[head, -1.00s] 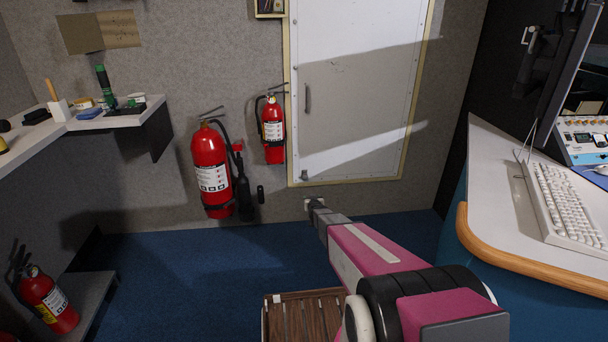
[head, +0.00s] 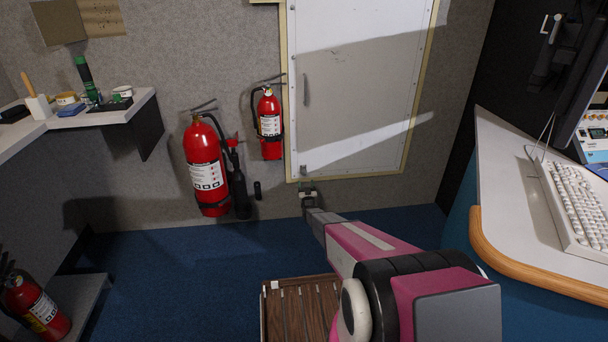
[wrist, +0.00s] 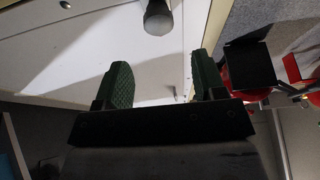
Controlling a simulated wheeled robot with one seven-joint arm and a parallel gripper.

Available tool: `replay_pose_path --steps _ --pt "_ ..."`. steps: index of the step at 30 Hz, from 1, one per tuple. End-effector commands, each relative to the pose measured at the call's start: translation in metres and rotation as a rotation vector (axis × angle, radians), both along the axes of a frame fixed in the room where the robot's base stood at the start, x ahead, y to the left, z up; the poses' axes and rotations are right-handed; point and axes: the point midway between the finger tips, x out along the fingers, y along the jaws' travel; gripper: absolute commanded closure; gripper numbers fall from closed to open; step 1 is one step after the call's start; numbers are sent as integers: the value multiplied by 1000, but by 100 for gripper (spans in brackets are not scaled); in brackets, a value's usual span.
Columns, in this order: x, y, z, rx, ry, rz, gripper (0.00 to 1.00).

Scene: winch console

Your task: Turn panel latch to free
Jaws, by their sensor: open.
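The white panel (head: 350,120) with a pale yellow frame is on the grey wall. The panel latch (head: 303,170) is a small dark grey piece at its lower left corner. My gripper (head: 307,190) is just below the latch, at the bottom edge of the frame. In the wrist view a dark rounded knob, seemingly the latch (wrist: 158,18), stands out from the white panel. My open gripper (wrist: 164,78) has two green-padded fingers with an empty gap; the knob lies beyond their tips, apart from them. The latch's exact turn angle is hard to tell.
Red extinguishers hang left of the panel, a large one (head: 206,165) and a smaller one (head: 269,125). A shelf (head: 135,108) with tools is further left. A desk (head: 500,190) with a keyboard (head: 578,205) is on the right. A slatted wooden item (head: 300,305) is below.

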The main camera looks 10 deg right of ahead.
Motion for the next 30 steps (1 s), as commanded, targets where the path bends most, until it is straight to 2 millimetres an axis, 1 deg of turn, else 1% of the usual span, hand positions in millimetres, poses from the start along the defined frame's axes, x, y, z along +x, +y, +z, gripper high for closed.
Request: replay_pose_path --steps 1,6,12,16,23,26,27,28,30 --pt "10 0 2 0 -1 0 36" --pt "39 0 14 0 0 0 36" --pt "65 0 25 0 1 0 36" --pt "71 0 29 0 1 0 36" --pt "71 0 29 0 2 0 36" --pt "71 0 29 0 2 0 65" --pt "71 0 29 0 2 0 78" --pt "71 0 29 0 2 0 86" --pt "71 0 29 0 2 0 86"
